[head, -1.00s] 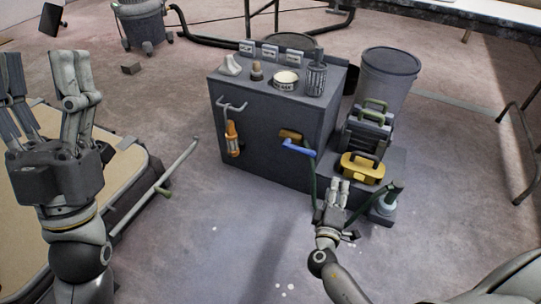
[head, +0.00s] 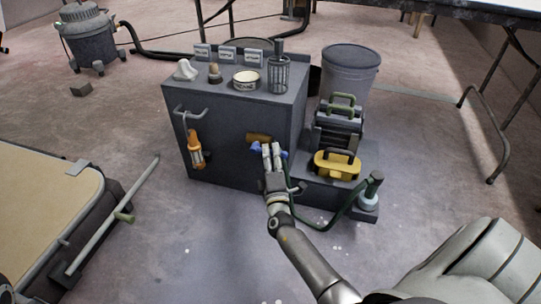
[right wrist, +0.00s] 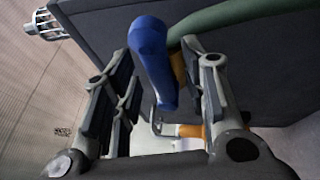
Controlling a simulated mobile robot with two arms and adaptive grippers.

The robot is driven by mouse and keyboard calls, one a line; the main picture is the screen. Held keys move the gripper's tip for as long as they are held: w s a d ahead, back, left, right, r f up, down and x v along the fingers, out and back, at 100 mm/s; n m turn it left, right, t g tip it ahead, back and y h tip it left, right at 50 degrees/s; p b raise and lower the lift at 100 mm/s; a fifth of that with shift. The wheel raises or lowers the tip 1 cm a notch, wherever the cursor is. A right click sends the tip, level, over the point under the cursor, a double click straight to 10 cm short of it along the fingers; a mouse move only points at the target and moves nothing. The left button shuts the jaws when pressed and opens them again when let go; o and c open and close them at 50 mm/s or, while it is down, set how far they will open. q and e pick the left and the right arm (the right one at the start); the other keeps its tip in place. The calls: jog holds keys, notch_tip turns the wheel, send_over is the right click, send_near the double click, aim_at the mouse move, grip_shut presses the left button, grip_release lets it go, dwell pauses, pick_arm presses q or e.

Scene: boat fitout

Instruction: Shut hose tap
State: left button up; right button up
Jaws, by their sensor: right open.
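The hose tap has a brass body (head: 258,138) on the front of a dark grey cabinet, near its right edge. Its blue lever (head: 256,148) is partly hidden behind my right gripper (head: 271,150). A green hose (head: 335,217) runs near the tap and curves right. In the right wrist view the blue lever (right wrist: 152,60) lies between the two spread fingers of my right gripper (right wrist: 165,90). The fingers are open, with a gap at the left of the lever. Contact at the right finger is unclear. My left gripper is not in view.
The cabinet (head: 222,150) carries a tin, a wire basket and small items on top. An orange lamp (head: 195,150) hangs on its front. A yellow case (head: 336,165) stands on the low ledge at right. The floor in front is clear.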

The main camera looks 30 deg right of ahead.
jog(key=shift+x, duration=0.8)
jog(key=shift+c, duration=0.5)
grip_shut()
